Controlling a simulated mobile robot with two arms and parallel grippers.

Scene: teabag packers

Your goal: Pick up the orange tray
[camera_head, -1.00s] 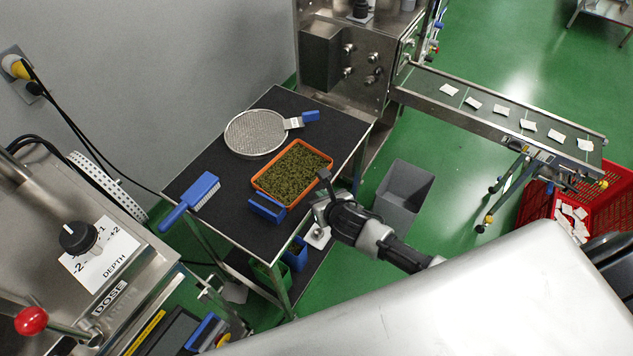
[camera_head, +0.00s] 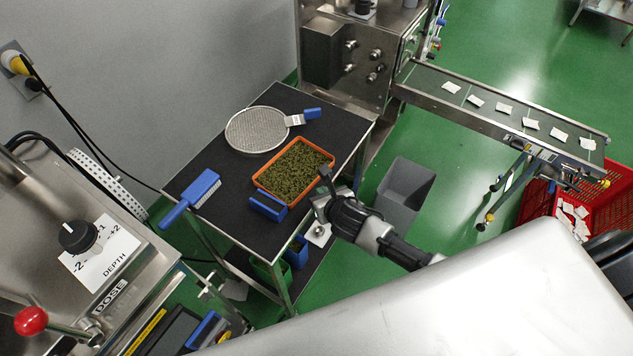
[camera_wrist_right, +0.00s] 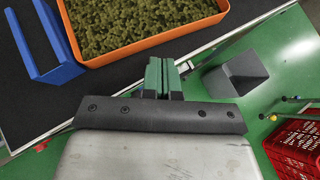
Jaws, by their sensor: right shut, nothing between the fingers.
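The orange tray (camera_head: 327,153) is filled with green-brown loose leaves and lies on the black top of a metal cart. Its rim (camera_wrist_right: 150,42) also shows at the top of the right wrist view. My right gripper (camera_head: 324,174) is at the cart's right edge, close to the tray's right side. In the right wrist view its fingers (camera_wrist_right: 162,66) are together, empty, just short of the tray's rim. My left gripper is not in view.
A round sieve (camera_head: 257,130) lies behind the tray, and a blue brush (camera_head: 192,198) lies to its left. A grey bin (camera_head: 404,192) stands on the floor right of the cart. A conveyor (camera_head: 480,112) with several teabags and a red crate (camera_head: 606,205) are at the right.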

